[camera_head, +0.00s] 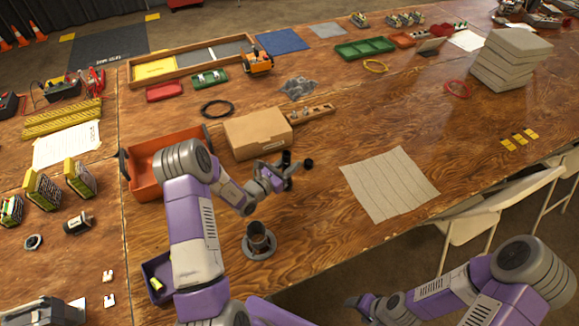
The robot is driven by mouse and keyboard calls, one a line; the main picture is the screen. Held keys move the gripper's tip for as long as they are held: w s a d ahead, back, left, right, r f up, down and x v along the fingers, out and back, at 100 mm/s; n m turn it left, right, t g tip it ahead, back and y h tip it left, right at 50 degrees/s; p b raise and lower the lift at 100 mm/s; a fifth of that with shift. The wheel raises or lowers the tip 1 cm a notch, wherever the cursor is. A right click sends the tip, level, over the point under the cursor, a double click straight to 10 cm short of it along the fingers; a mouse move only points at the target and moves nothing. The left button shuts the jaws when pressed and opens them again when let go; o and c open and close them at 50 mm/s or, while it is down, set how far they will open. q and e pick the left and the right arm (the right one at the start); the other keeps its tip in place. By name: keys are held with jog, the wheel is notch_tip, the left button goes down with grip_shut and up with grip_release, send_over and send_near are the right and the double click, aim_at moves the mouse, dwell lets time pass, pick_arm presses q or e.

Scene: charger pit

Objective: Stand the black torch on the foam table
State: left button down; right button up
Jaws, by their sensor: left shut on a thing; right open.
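My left gripper (276,174) is shut on a small dark thing, seemingly the black torch (286,159), beside the cardboard box on the wooden table. Its fingers partly hide it, so its full shape and tilt are unclear. A short black cylinder (308,164) shows just to the right; I cannot tell whether it is part of the torch. A flat, pale grey ribbed sheet (388,183) lies to the right of the gripper, and a stack of grey foam-like slabs (510,62) stands at the far right. My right gripper (362,306) is open, low in front of the table.
A cardboard box (258,136) and an orange bin (150,178) stand near my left arm. A dark cup on a round grey base (259,241) stands below the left gripper. White folding chairs (480,215) line the table's right edge. The wood around the grey sheet is clear.

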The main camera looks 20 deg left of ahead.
pick_arm(q)
jog(key=shift+f, duration=0.45)
jog(key=shift+f, duration=0.15)
jog(key=c, duration=0.8)
grip_release()
jog(key=shift+o, duration=0.2)
